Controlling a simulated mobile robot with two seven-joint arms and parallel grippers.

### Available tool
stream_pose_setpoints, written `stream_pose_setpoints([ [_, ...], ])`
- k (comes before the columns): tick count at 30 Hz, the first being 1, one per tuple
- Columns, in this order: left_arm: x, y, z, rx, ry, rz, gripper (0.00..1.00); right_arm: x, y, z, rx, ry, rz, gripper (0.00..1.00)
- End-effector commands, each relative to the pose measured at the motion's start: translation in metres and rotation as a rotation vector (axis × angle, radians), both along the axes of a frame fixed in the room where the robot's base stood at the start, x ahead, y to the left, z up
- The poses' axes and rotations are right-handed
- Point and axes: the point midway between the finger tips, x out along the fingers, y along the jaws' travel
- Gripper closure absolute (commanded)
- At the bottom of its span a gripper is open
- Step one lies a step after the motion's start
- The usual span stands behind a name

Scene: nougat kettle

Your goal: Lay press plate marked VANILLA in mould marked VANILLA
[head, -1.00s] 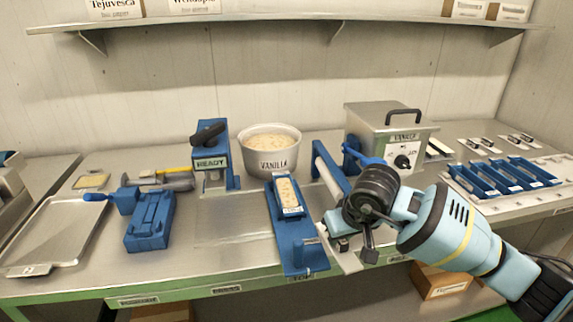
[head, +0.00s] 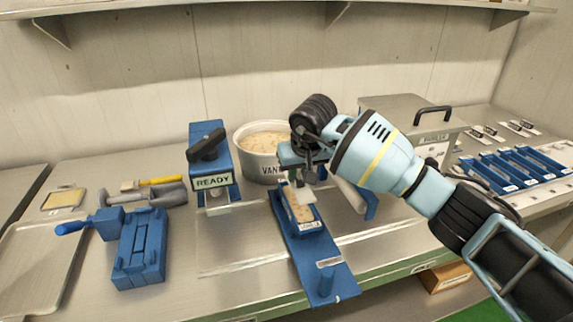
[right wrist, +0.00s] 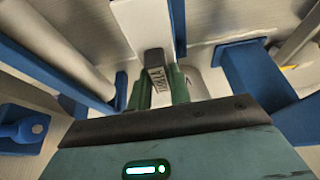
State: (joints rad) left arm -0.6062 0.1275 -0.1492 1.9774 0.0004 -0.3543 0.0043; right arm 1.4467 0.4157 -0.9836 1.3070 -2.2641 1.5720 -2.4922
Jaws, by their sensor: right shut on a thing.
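My right gripper (head: 303,172) is shut on the dark knob (right wrist: 156,68) of a pale press plate (right wrist: 138,24). The knob carries a small label, too small to read surely. In the head view the plate (head: 302,195) hangs just over the mould. The mould (head: 310,226) is a narrow blue trough filled with pale nougat, seated on a long blue fixture; its white front label is too small to read. The gripper covers its far end, so I cannot tell whether plate and mould touch. My left gripper is not in view.
A steel kettle (head: 258,165) marked VANILLA stands behind, partly hidden by my gripper. A blue READY press (head: 211,150) and a blue block fixture (head: 139,250) are to the left. Several blue moulds (head: 515,165) stand at right.

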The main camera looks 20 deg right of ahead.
Motion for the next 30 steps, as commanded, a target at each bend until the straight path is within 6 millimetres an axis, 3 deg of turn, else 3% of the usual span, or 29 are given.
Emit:
stream_pose_setpoints([
  [11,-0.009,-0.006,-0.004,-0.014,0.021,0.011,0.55,0.0,0.0,-0.003,0.001,0.001,0.0,1.0],
  [30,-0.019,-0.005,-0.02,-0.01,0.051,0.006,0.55,-0.001,0.0,-0.048,0.001,0.001,0.0,1.0],
])
